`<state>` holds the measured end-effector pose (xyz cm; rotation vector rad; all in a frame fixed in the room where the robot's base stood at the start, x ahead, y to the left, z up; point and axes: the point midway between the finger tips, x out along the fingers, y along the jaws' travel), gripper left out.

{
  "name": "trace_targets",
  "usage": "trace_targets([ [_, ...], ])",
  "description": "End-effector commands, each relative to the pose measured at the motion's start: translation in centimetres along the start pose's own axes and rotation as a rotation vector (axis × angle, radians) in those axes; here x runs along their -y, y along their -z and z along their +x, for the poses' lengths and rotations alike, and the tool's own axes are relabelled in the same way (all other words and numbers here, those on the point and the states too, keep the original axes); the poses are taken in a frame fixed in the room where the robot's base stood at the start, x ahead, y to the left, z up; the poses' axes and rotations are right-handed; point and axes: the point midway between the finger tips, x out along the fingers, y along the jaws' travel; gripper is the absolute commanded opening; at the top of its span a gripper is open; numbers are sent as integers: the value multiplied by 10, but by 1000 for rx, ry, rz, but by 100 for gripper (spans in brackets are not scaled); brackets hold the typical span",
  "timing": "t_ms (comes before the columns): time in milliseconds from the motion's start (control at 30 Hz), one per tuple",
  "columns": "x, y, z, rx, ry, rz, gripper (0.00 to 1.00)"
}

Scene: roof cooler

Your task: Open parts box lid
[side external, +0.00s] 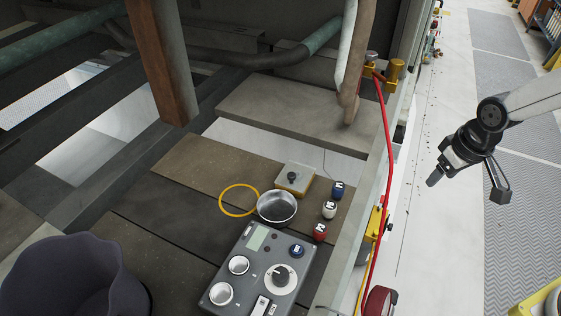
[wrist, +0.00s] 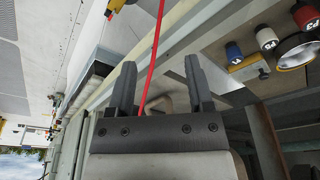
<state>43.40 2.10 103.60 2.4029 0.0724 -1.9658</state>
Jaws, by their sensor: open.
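The parts box appears to be the small yellow-edged box (side external: 309,189) with a pale lid (side external: 285,184) and a dark knob (side external: 292,175) on top. It sits on the brown panels in the middle of the side view, and the lid looks shut. In the wrist view, part of what looks like the same box (wrist: 244,64) shows at the right edge, beyond the fingers. My gripper (side external: 434,178) hangs at the right of the side view, well away from the box and over the pale floor. In the wrist view my gripper (wrist: 161,78) has its fingers apart with nothing held between them.
A metal bowl (side external: 277,207), a yellow ring (side external: 238,200) and blue (side external: 338,190), white (side external: 329,210) and red (side external: 320,231) containers surround the box. A grey control panel (side external: 247,283) stands in front. A red hose (side external: 386,130) runs along the rail between my gripper and the box.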

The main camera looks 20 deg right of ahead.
Motion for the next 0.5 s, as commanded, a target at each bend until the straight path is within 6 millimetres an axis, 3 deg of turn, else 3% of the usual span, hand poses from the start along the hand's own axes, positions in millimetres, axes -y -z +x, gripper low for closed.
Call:
trace_targets([
  [200, 34, 51, 15, 44, 15, -80, 66],
  [500, 96, 107, 42, 104, 29, -188, 66],
])
